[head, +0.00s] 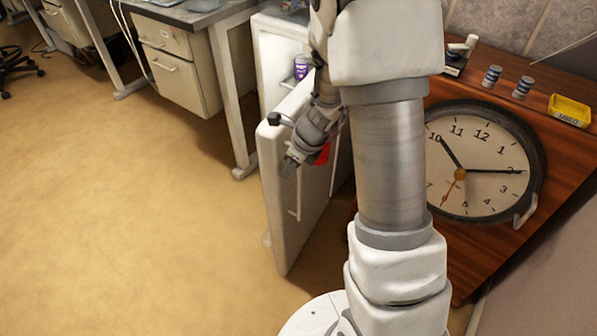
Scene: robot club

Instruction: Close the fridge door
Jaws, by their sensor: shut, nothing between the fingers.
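The white fridge (280,50) stands in the upper middle of the head view, partly hidden behind my arm. Its door (272,190) is open and swung out toward me, with its edge facing the camera. A purple can (301,67) shows inside the fridge. My gripper (288,167) points down and to the left over the upper part of the door, on its inner side or above it; I cannot tell whether it touches. It is shut and empty. A red thing (322,155) shows just beside my gripper, partly hidden.
A wooden cabinet (570,150) with a large clock (480,160) stands at right; small cans (491,76) and a yellow box (569,110) sit on top. A desk with white drawers (180,70) is at upper left. The floor (120,230) at left is clear.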

